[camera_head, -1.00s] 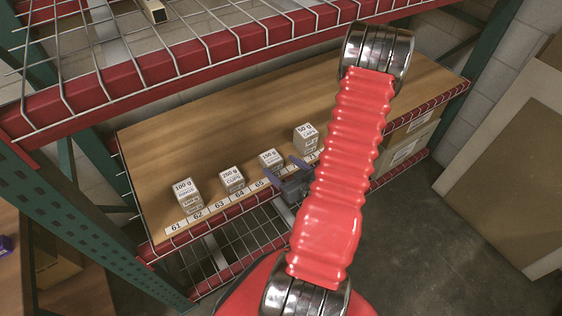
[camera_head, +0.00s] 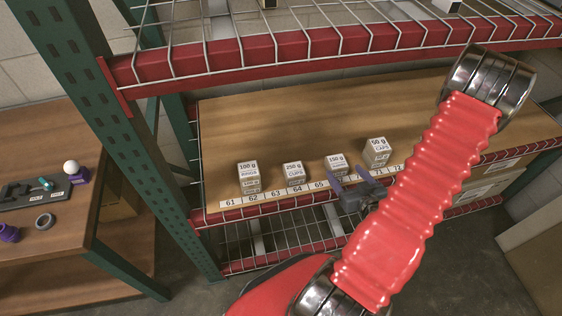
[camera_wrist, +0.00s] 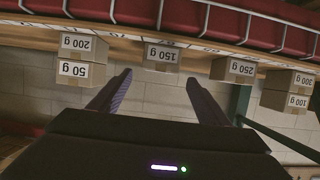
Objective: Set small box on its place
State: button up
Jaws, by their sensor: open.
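Small labelled cardboard boxes stand along the shelf's front edge, behind a numbered strip (camera_head: 258,199). A 100 g box tops a stack (camera_head: 248,169) at the left. Then come a single 250 g box (camera_head: 293,174) and a single 150 g box (camera_head: 337,165). A 50 g box (camera_head: 377,145) tops a stack at the right. The wrist view is upside down; there the 50 g box (camera_wrist: 75,72) is on a 200 g box (camera_wrist: 82,45), and the 150 g box (camera_wrist: 162,55) is between my fingers' directions. My gripper (camera_head: 351,181) is open and empty at the shelf edge, near the 150 g box.
The wooden shelf (camera_head: 285,125) is bare behind the boxes. A red-edged wire shelf (camera_head: 330,42) hangs above. A green upright (camera_head: 110,120) stands left, beside a table (camera_head: 95,190) with a tray, a ring and purple parts. Larger cartons (camera_head: 490,178) are at right.

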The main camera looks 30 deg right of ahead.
aim_at(336, 168)
jog(key=shift+w+r+n+g, duration=0.3)
jog(key=shift+w, duration=0.4)
jog(key=shift+n+g, duration=0.8)
jog(key=shift+g, duration=0.1)
jog(key=w+r, duration=0.1)
jog(key=w, duration=0.1)
jog(key=w+r, duration=0.1)
jog(key=shift+w+d+r, duration=0.1)
jog(key=shift+w+r, duration=0.3)
jog(key=w+a+r+g, duration=0.2)
jog(key=w+a+r, duration=0.15)
jog(key=r, duration=0.35)
jog(key=w+a+r+g, duration=0.1)
jog(key=w+a+r, duration=0.1)
jog(key=a+r, duration=0.4)
jog(key=s+a+r+y, duration=0.1)
jog(key=s+a+r, duration=0.3)
jog(key=a, duration=0.3)
jog(key=s+a+r+g+y, duration=0.1)
jog(key=s+a+r, duration=0.4)
jog(key=a, duration=0.3)
jog(key=s+a+r+n+g+y, duration=0.1)
jog(key=s+a+r+y, duration=0.1)
jog(key=s+a+r, duration=0.2)
jog(key=a+r, duration=0.1)
jog(key=a, duration=0.2)
jog(key=shift+s+a+r, duration=0.15)
jog(key=shift+s+a, duration=0.2)
jog(key=shift+a, duration=0.05)
